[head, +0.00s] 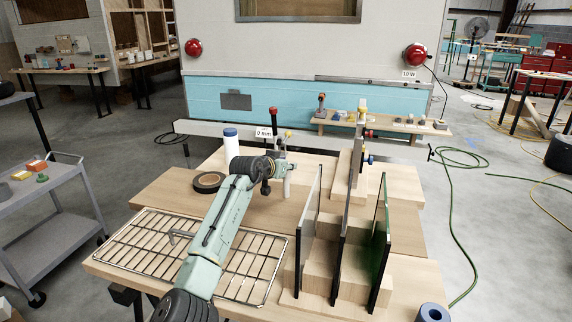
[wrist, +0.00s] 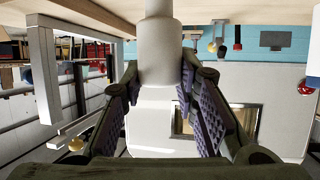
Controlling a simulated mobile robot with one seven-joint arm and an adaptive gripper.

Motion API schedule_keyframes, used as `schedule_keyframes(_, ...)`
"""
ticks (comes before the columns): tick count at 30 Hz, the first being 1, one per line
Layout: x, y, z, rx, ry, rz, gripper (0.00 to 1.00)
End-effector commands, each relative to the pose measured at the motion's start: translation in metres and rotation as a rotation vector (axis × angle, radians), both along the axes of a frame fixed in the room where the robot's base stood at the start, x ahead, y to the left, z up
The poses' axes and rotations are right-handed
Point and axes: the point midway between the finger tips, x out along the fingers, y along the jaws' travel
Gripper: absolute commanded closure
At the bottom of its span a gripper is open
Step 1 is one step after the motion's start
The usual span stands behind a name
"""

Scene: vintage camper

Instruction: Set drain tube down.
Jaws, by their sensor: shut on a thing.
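The drain tube, a pale grey-white cylinder with a wider collar (wrist: 160,42), is between the two padded fingers of my gripper (wrist: 163,88) in the wrist view. My gripper is shut on it. In the head view my gripper (head: 284,166) is over the middle of the wooden workbench (head: 150,195), and a short pale part of the tube (head: 287,187) shows below it. The tube looks upright. Its lower end is close to the wood, but I cannot tell whether it touches. My arm hides part of the area.
A white cylinder with a blue top (head: 231,148) and a black tape roll (head: 208,182) stand left of my gripper. A wire rack (head: 140,240) lies front left. Upright dark-edged panels (head: 308,215) stand close on the right. A raised wooden block (head: 375,185) is behind them.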

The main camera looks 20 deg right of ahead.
Motion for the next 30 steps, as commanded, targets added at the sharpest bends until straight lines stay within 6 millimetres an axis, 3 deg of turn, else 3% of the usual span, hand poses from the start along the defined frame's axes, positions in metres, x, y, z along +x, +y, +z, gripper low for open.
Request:
schedule_keyframes(2,0.000,0.000,-0.002,-0.001,0.001,0.000,1.00)
schedule_keyframes(3,0.000,0.000,-0.003,0.000,0.000,0.000,0.72)
schedule_keyframes(12,0.000,0.000,-0.002,0.000,0.000,0.000,0.52)
schedule_keyframes(23,-0.001,0.001,0.001,-0.001,0.001,0.000,0.52)
schedule_keyframes(30,-0.024,0.025,0.011,-0.003,-0.002,0.000,0.52)
